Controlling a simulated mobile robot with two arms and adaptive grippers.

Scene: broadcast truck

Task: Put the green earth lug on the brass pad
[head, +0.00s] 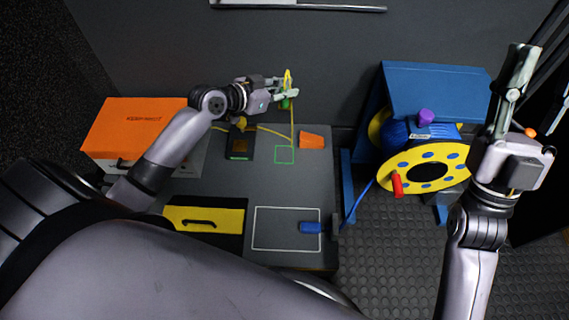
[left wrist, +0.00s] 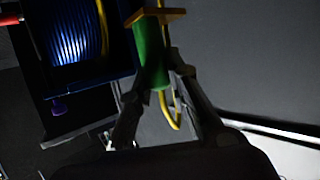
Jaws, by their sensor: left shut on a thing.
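My left gripper (head: 289,94) is shut on the green earth lug (head: 285,103) above the far part of the grey bench. In the left wrist view the lug's green sleeve (left wrist: 150,55) sits between the fingers, with a flat brass-coloured end (left wrist: 155,16) and a yellow wire. A small dark block (head: 239,156) on the bench, left of and nearer than the lug, bears a brownish-brass patch (head: 240,144) that looks like the brass pad. The lug is apart from it. My right gripper (head: 517,80) points upward at the right, away from the bench; its finger gap is unclear.
The yellow wire (head: 270,130) crosses the bench's far side. An orange piece (head: 312,141) lies right of a green outlined square (head: 284,155). An orange case (head: 135,125) stands left. A blue and yellow cable reel (head: 425,168) stands right. The bench middle is mostly clear.

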